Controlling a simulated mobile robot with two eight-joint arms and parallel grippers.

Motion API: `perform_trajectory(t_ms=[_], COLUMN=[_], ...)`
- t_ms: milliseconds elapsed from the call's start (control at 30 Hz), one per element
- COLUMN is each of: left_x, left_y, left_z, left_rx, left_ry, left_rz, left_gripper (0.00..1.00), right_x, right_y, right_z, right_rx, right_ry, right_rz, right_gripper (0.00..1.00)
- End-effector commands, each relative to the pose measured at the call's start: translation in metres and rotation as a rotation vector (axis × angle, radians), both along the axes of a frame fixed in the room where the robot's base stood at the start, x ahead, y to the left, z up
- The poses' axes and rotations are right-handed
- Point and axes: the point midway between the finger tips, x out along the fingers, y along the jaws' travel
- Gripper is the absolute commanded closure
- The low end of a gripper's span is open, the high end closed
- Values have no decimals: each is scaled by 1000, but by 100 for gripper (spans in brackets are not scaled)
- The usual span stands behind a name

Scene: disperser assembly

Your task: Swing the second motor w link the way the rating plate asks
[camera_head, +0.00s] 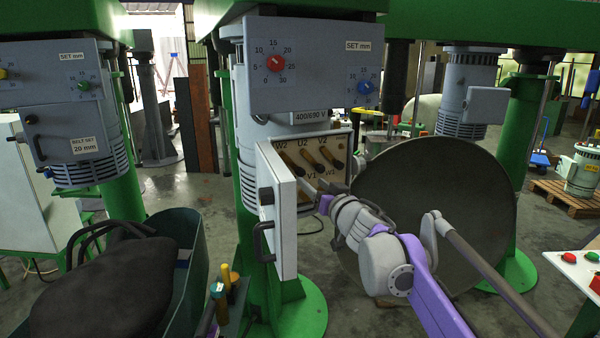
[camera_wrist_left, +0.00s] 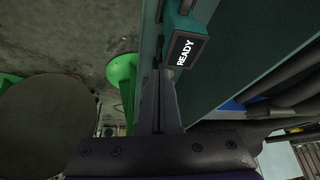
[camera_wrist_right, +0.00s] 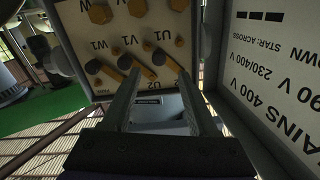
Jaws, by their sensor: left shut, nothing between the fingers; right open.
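The middle motor's terminal box (camera_head: 332,180) stands open. Its board shows three slanted brass links with dark knobs; W2, U2, V2 are lettered along the top. A 400/690 V plate (camera_head: 311,116) sits above it. In the right wrist view the board (camera_wrist_right: 80,32) is upside down, and the link by W1 (camera_wrist_right: 108,75) is leftmost, slanted like the others. My right gripper (camera_head: 317,187) is open before the board; its fingers (camera_wrist_right: 157,85) reach the lower board edge there. I cannot tell whether they touch. My left gripper (camera_wrist_left: 166,75) is shut and empty beside a teal READY tag (camera_wrist_left: 186,50).
The open box door (camera_head: 283,215) stands left of my right gripper; its lettered inside (camera_wrist_right: 275,70) is close at right in the right wrist view. A large round dish (camera_head: 440,200) is behind my right arm. A green bin (camera_head: 185,235) holds a dark bundle.

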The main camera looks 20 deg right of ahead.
Motion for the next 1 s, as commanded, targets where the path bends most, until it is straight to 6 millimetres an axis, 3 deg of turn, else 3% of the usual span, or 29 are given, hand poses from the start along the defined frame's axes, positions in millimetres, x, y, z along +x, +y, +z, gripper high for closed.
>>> perform_trajectory(t_ms=[200,400,800,833,1000], left_x=[5,7,7,7,7], left_y=[0,0,0,0,0], left_z=[15,22,23,23,23], left_rx=[0,0,0,0,0], left_ry=[-8,-13,-14,-14,-14], left_rz=[0,0,0,0,0], left_gripper=[100,100,100,100,100], right_x=[43,67,75,75,75], right_y=[7,10,12,12,12], right_z=[3,3,0,0,1], right_rx=[0,-1,0,0,0], right_ry=[-2,-2,-1,-1,-1], right_rz=[1,0,-2,-2,-2], right_gripper=[40,40,40,42,73])
